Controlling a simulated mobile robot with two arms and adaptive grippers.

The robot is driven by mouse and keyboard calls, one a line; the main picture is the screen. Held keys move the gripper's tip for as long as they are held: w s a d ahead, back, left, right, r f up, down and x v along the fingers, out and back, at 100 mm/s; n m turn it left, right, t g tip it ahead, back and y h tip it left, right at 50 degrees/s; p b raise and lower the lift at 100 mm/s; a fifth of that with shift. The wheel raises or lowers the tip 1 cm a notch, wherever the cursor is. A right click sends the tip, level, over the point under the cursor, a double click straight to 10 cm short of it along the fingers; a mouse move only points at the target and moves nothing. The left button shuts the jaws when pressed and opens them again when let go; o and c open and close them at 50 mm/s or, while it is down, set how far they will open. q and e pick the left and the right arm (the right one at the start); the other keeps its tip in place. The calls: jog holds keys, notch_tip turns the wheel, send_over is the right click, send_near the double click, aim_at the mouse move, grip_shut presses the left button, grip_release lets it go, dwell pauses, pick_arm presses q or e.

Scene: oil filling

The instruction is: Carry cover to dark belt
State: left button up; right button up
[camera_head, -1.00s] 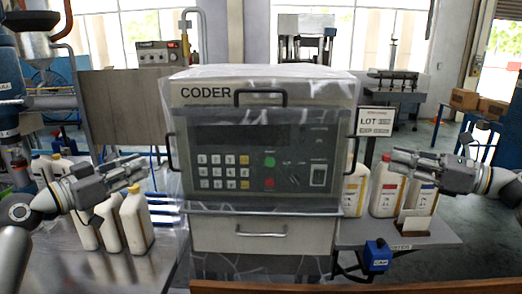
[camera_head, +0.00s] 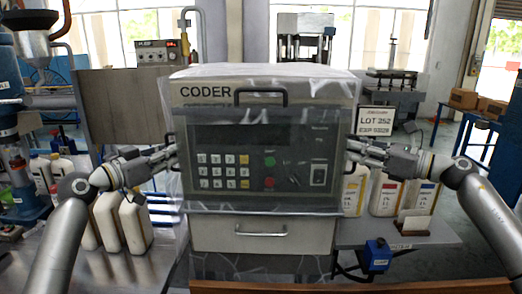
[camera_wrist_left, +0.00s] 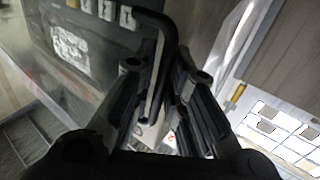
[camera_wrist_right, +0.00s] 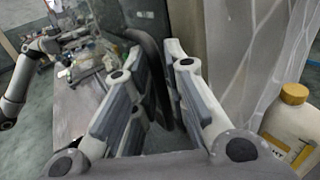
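The cover (camera_head: 281,116) is a clear, wrinkled hood with a dark see-through front panel. It sits over the coder (camera_head: 262,232), and black handles show on its top and sides. My left gripper (camera_head: 172,158) is at its left side handle; in the left wrist view the open fingers (camera_wrist_left: 160,95) stand on both sides of that black handle (camera_wrist_left: 157,22). My right gripper (camera_head: 354,152) is at the right side handle; in the right wrist view its open fingers (camera_wrist_right: 152,80) straddle the dark handle (camera_wrist_right: 143,42). I cannot clearly make out a dark belt.
White jugs (camera_head: 135,222) stand on the metal table at left. A dark-topped machine (camera_head: 390,82) is at the back right.

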aim_at(166, 135)
pick_arm(q)
jog(key=shift+c, duration=0.4)
pick_arm(e)
jog(key=shift+c, duration=0.3)
pick_arm(q)
grip_shut()
pick_arm(e)
grip_shut()
pick_arm(q)
jog(key=shift+r, duration=0.15)
pick_arm(e)
jog(key=shift+r, duration=0.15)
